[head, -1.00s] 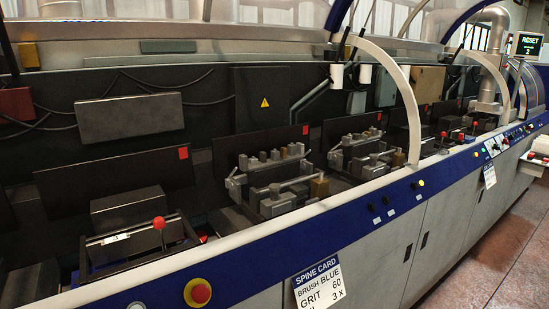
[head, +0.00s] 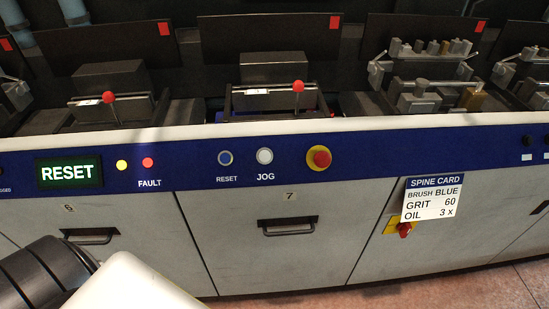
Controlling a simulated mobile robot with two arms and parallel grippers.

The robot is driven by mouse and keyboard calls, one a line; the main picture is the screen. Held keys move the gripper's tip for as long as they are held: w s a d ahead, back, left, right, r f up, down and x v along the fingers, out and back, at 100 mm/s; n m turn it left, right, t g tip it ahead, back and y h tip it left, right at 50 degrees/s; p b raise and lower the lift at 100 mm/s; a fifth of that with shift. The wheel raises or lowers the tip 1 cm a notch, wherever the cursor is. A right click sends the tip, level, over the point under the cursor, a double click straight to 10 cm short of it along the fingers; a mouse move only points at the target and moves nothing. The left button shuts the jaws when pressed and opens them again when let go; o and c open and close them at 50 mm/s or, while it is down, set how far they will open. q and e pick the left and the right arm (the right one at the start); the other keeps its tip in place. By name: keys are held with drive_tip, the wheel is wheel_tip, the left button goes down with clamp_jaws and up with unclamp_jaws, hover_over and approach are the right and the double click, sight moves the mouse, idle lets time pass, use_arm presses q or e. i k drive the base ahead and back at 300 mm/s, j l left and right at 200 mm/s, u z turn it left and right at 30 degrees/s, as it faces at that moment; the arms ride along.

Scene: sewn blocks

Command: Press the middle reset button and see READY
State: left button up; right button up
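A round blue button with a pale ring (head: 225,158), labelled RESET, sits on the blue control strip in the middle of the head view. I cannot tell from this view alone whether it is the middle one of several. A dark display (head: 68,172) at the left of the strip shows RESET in bright letters; READY is not seen. Neither gripper is in view. Only a dark and white part of my arm shows at the lower left, below the strip.
Beside the reset button are a white JOG button (head: 265,156) and a red emergency stop (head: 319,157) on yellow. A yellow lamp (head: 122,165) and a red FAULT lamp (head: 148,162) are further left. A spine card (head: 433,198) hangs at right. Red-knobbed levers (head: 298,87) stand behind the rail.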

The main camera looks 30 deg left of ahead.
sight(225, 158)
drive_tip(key=k+j+u, duration=0.1)
drive_tip(key=u, duration=1.05)
drive_tip(key=i+j, duration=0.05)
